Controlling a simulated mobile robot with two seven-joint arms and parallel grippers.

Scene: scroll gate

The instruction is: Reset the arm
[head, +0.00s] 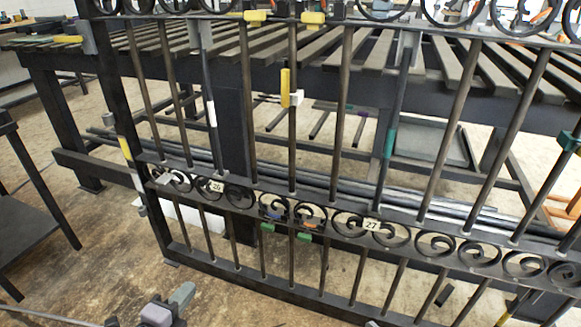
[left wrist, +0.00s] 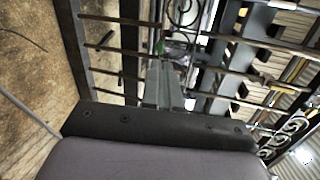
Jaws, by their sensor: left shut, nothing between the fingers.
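My left gripper (head: 182,296) shows at the bottom of the head view, low in front of the gate, with grey fingers and a dark body. It also shows in the left wrist view (left wrist: 165,85), where its two grey fingers lie together with nothing between them. The black metal gate (head: 345,75) has upright bars and a row of scrolls, with number tags 26 (head: 217,186) and 27 (head: 371,225). The fingers appear apart from the gate in the head view. My right gripper is not in view.
A slatted metal worktable (head: 330,45) stands behind the gate. Clamps with yellow (head: 285,88) and green (head: 390,143) parts sit on or near the bars. A dark table (head: 30,235) is at the left. Bare floor (head: 100,265) lies in front of the gate at the left.

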